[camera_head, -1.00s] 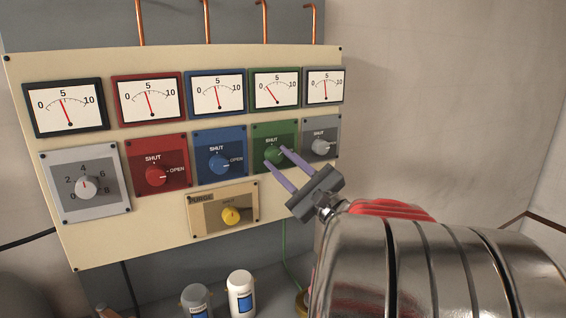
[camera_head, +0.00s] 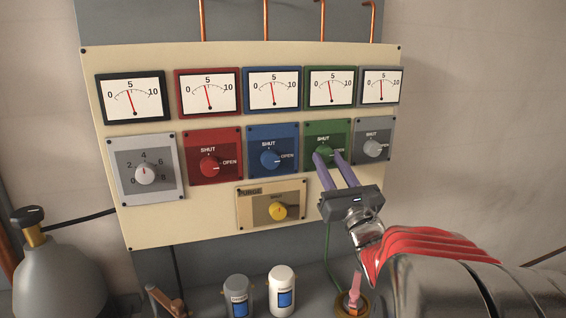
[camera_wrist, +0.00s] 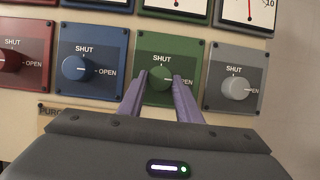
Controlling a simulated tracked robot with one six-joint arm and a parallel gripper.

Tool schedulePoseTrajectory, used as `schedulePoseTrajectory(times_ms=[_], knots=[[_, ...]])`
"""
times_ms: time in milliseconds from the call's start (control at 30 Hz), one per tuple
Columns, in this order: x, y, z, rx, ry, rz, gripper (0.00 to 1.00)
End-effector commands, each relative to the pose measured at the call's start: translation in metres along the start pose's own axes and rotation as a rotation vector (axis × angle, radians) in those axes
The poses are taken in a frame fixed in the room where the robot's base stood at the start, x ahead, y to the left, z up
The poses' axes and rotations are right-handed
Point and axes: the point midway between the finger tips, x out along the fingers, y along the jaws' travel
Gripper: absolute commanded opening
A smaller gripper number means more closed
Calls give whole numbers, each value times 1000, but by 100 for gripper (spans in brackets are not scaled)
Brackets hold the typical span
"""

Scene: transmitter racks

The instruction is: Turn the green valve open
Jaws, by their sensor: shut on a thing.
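The green valve knob (camera_head: 324,149) sits on a green plate under the green-framed gauge (camera_head: 331,88). In the wrist view the knob (camera_wrist: 160,82) lies between the tips of my two purple fingers, and its white mark points right, toward the OPEN side. My gripper (camera_head: 328,156) is shut on the knob, one finger on each side. My gripper also shows in the wrist view (camera_wrist: 160,76). The right finger covers part of the OPEN lettering. The green gauge needle stands near the middle.
The red valve (camera_head: 210,167), blue valve (camera_head: 270,159) and grey valve (camera_head: 373,148) stand in the same row, the grey one close to my right finger. A yellow purge knob (camera_head: 278,211) is below left. Bottles (camera_head: 281,292) stand under the panel.

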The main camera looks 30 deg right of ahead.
Motion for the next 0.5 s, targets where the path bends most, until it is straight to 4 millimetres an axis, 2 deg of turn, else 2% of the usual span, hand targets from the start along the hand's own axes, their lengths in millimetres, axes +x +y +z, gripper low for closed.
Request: schedulePoseTrajectory(times_ms=[333, 367, 500], knots=[[0, 0, -2, 4, 5, -1, 9], [0, 0, -2, 4, 5, -1, 32], [0, 0, -1, 3, 3, -1, 42]])
